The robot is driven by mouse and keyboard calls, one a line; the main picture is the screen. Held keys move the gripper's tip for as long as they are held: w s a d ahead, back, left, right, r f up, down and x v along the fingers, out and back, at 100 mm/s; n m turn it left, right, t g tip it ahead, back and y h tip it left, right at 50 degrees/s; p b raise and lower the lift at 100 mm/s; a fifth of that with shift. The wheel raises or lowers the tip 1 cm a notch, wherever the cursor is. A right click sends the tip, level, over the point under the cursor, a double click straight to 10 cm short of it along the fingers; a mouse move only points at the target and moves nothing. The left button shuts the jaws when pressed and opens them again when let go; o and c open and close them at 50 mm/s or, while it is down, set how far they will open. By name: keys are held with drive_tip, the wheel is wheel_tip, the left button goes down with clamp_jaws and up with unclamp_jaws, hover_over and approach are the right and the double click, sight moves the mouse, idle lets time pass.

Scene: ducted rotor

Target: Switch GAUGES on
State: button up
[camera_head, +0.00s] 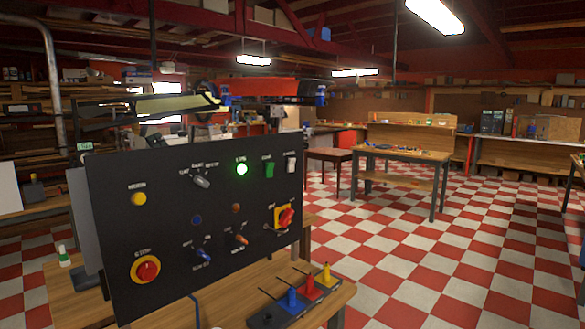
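A black control panel (120,225) stands upright at the left, on a wooden bench. Its labels are too small to read surely, so I cannot tell which control is GAUGES. Below are a blue knob (204,255), an orange knob (241,239), a red-and-yellow rotary switch (286,217) and a red emergency-stop button (148,269). My gripper is not in view.
A dark base with blue, red and yellow upright pieces (292,297) stands on the bench (334,301) in front of the panel. A blue cable (195,308) runs below the panel. A wooden workbench (405,154) stands farther back. The checkered floor (440,240) at right is largely clear.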

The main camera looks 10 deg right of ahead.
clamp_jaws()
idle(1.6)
